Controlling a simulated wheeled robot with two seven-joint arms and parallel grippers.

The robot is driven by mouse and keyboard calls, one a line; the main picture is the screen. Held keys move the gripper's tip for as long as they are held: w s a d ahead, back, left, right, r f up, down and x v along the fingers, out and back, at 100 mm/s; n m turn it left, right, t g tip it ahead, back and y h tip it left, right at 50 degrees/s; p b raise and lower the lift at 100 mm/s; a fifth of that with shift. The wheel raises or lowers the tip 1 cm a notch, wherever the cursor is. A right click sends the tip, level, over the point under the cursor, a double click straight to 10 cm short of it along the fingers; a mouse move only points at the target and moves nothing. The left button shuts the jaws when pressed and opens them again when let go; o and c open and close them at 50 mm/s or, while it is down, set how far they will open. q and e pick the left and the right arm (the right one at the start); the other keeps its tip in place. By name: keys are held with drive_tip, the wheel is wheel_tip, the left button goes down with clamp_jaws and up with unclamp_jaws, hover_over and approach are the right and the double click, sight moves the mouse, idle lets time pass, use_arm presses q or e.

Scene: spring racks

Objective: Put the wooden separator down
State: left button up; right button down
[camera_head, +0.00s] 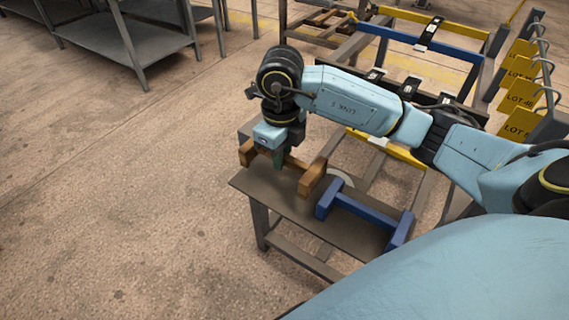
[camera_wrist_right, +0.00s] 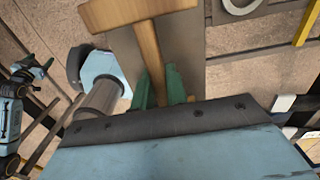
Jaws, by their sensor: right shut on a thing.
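The wooden separator (camera_head: 312,178) is a brown piece with a block at each end and a bar between them. It is at the small dark table (camera_head: 285,197) in the head view; I cannot tell whether it touches the top. My right gripper (camera_head: 279,160) points down at the middle of its bar. In the right wrist view, the green fingers of the right gripper (camera_wrist_right: 160,88) are shut on the bar of the wooden separator (camera_wrist_right: 147,45), and one end block shows at the top. My left gripper is in neither view.
A blue separator (camera_head: 365,212) lies on the right part of the table, close to the wooden one. A white ring-shaped thing (camera_head: 341,178) is behind it. A rack with blue and yellow bars (camera_head: 420,40) and yellow lot signs (camera_head: 521,92) stand behind.

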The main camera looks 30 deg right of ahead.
wheel_tip(320, 180, down, 3)
drive_tip(key=shift+b, duration=0.3)
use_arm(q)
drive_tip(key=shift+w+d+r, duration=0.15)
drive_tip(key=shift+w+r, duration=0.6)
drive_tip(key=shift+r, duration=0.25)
use_arm(e)
drive_tip(key=shift+f, duration=0.3)
drive_tip(key=shift+f, duration=0.1)
drive_tip(key=c, duration=1.4)
unclamp_jaws()
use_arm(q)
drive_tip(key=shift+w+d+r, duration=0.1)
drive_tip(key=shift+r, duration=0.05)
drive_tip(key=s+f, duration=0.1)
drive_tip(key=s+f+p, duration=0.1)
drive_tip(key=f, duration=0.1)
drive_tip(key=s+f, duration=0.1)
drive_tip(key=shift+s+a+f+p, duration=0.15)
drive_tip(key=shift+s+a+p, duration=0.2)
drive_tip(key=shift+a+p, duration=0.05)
use_arm(e)
wheel_tip(320, 180, up, 8)
drive_tip(key=shift+f, duration=0.1)
